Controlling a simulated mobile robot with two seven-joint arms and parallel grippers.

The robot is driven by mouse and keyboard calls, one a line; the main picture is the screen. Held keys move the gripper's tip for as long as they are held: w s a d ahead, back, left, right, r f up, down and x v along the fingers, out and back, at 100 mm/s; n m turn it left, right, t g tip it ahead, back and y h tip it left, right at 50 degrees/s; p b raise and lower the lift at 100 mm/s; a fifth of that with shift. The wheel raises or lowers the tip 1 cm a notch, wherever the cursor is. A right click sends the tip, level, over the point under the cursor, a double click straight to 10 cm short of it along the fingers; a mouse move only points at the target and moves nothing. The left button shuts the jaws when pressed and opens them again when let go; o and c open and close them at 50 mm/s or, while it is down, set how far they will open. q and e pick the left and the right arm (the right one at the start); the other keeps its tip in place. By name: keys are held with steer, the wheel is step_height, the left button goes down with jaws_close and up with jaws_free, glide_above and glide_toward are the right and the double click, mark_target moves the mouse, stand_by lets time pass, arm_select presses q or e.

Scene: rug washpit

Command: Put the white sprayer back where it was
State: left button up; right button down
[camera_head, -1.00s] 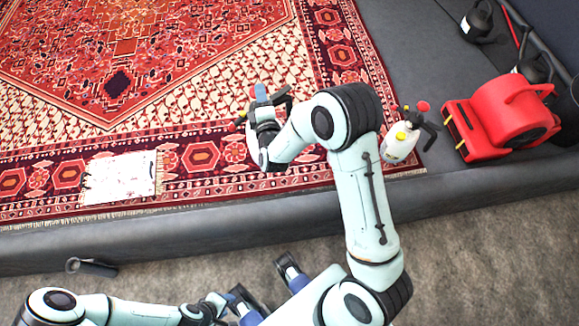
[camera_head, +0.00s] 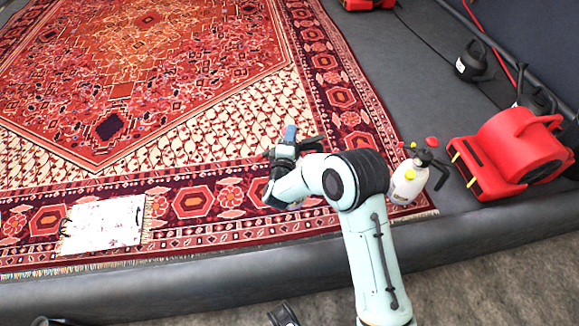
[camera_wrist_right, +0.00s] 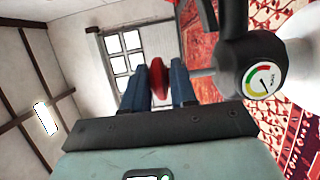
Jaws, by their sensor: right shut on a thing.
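A white sprayer (camera_head: 408,183) with a black top, red knob and yellow cap stands upright at the rug's right edge, just right of my right arm. My right gripper (camera_head: 288,140) is over the rug, left of that sprayer. In the right wrist view its blue fingers (camera_wrist_right: 158,85) are shut on the red knob (camera_wrist_right: 160,78) of a sprayer. The black head (camera_wrist_right: 252,58) and round gauge (camera_wrist_right: 262,80) of this held sprayer show beside the fingers. My left gripper is out of view.
A red blower (camera_head: 510,153) stands right of the standing sprayer. A black container (camera_head: 473,62) is farther back. A white stained cloth (camera_head: 103,225) lies on the patterned rug (camera_head: 190,95) at left. The pit's grey rim (camera_head: 190,292) runs along the front. The rug's middle is clear.

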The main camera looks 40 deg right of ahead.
step_height(320, 180, down, 8)
steer(key=shift+r+b, duration=0.2)
steer(key=shift+b, duration=0.8)
step_height(320, 180, down, 3)
steer(key=shift+f+b, duration=0.2)
steer(key=shift+b, duration=0.3)
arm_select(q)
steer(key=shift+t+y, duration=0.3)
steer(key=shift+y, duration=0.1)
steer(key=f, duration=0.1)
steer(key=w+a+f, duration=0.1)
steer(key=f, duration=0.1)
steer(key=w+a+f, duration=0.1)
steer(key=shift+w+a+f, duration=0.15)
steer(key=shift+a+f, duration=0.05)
arm_select(e)
steer(key=shift+f, duration=0.25)
steer(key=c, duration=1.3)
jaws_free()
steer(key=shift+f, duration=0.25)
steer(key=o, duration=0.4)
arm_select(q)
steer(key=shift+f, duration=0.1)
